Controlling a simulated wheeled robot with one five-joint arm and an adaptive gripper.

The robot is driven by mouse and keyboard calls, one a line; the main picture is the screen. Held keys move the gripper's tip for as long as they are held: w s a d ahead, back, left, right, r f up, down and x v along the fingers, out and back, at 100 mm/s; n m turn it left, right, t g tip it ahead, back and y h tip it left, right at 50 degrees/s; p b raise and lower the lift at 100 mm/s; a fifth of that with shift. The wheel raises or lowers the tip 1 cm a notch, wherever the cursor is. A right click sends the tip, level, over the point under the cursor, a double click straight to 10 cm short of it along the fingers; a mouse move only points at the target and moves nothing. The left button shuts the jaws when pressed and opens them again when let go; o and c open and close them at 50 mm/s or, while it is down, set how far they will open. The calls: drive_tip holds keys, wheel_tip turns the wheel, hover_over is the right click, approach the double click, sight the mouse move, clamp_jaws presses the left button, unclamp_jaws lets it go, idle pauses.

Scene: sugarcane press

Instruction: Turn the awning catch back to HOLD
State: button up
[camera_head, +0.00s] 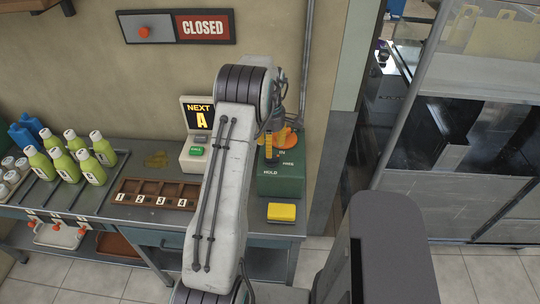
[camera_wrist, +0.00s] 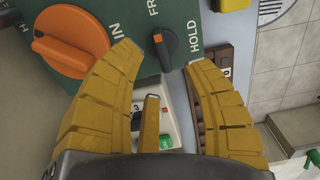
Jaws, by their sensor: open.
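The awning catch (camera_wrist: 165,50) is a small black knob with an orange mark, on a dark green panel (camera_wrist: 130,12) in the wrist view. Its mark points up, toward the partly cut-off "FR..." label; the HOLD label lies to its right. My gripper (camera_wrist: 162,54) is open and empty, its yellow fingertips on either side of the catch in the picture; contact cannot be told. In the head view the green box (camera_head: 283,186) stands at the counter's right end, and my gripper (camera_head: 270,150) is over it, partly hidden by my arm. The catch cannot be made out there.
A large orange knob (camera_wrist: 72,42) sits on the same panel, close to the left finger. A yellow block (camera_head: 282,212) lies in front of the green box. A display unit (camera_head: 196,135) reading "NEXT A" stands left of it. Green bottles (camera_head: 90,165) stand farther left.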

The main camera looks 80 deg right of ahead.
sight(272, 159)
drive_tip(key=shift+f+p, duration=0.55)
drive_tip(key=shift+f, duration=2.05)
clamp_jaws()
